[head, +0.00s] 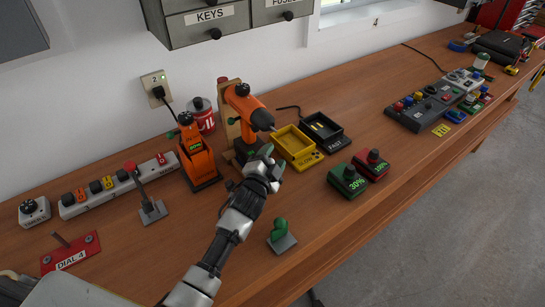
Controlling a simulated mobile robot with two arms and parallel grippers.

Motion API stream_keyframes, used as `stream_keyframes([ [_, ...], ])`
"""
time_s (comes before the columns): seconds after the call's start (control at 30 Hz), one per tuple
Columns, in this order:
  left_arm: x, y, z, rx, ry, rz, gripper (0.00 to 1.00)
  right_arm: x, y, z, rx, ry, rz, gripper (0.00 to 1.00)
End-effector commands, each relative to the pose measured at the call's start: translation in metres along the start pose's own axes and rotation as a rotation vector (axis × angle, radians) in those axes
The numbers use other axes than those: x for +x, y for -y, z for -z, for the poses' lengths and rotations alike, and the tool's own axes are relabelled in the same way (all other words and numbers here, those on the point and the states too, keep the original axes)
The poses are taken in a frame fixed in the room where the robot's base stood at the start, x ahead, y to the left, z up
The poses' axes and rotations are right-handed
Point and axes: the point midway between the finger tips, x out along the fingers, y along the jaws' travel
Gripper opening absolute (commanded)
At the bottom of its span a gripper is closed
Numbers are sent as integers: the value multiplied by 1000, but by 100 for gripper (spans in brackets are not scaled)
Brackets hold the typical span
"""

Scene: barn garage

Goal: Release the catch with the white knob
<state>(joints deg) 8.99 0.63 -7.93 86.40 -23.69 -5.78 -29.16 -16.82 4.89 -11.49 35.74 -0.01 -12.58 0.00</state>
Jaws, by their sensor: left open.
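My left gripper (268,157) reaches over the bench from below, its fingers open, just in front of the orange drill (248,108) on its wooden stand. I cannot make out a catch with a white knob; the gripper hides part of the drill's base. A lever with a red knob (131,167) stands on a grey plate to the left. A lever with a green knob (280,227) stands on a grey plate at the front edge, right of my forearm. My right gripper is not in view.
A yellow SLOW tray (314,158) and a black FAST tray (342,146) lie right of the gripper. Green (346,182) and red (376,164) knob boxes sit beyond bare wood. A power strip (88,204) and a red DIAL-4 plate (72,256) lie left.

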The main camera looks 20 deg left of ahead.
Motion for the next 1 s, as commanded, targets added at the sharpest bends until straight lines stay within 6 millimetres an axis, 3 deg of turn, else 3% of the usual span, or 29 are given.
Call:
stream_keyframes([
  [0.17, 0, 0, 0, 0, 0, 0, 50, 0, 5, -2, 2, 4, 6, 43],
  [0.5, -1, -1, -1, -2, 2, -2, 0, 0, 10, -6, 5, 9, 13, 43],
  [1.0, -11, -12, 11, -7, 4, -6, 0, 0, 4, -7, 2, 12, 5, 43],
])
